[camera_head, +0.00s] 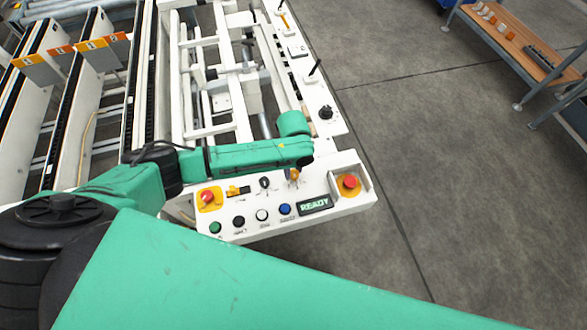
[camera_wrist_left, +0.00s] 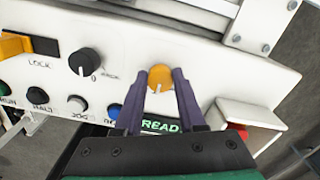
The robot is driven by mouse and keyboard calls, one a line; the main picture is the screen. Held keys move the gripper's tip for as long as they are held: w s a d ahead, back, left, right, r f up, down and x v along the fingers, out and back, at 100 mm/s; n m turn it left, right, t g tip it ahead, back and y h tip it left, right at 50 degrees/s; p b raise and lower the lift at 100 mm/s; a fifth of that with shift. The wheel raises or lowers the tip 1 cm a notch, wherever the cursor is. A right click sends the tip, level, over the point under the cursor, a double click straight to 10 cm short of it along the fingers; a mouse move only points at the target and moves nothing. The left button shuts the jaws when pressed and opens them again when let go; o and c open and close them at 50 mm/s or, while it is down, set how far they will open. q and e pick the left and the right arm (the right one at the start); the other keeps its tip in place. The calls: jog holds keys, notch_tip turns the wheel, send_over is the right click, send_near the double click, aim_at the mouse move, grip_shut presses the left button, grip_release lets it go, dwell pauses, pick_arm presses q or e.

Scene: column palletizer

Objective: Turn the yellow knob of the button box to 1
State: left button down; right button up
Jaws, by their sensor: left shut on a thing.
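The white button box (camera_head: 336,203) lies in the middle of the head view. Its yellow knob (camera_head: 294,175) shows just below the end of my left arm, partly covered by it. In the left wrist view the yellow knob (camera_wrist_left: 160,76) sits between the two dark fingertips of my left gripper (camera_wrist_left: 160,80), which is shut on it. The knob's pale pointer mark faces down and slightly left. The numbers around the knob are hidden or too small to read. My right gripper is not in view.
A black knob (camera_wrist_left: 84,61) sits left of the yellow one. Below are several push buttons, including a blue one (camera_head: 285,209), and a READY display (camera_head: 314,204). Red stop buttons (camera_head: 350,182) (camera_head: 206,194) flank the panel. Machine rails rise behind; open floor lies right.

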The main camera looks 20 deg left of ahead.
aim_at(294, 173)
pick_arm(q)
jog(key=c, duration=0.5)
grip_release()
notch_tip(294, 173, up, 15)
jog(key=shift+f+b, duration=0.15)
jog(key=shift+b, duration=0.3)
jog(key=shift+d, duration=0.1)
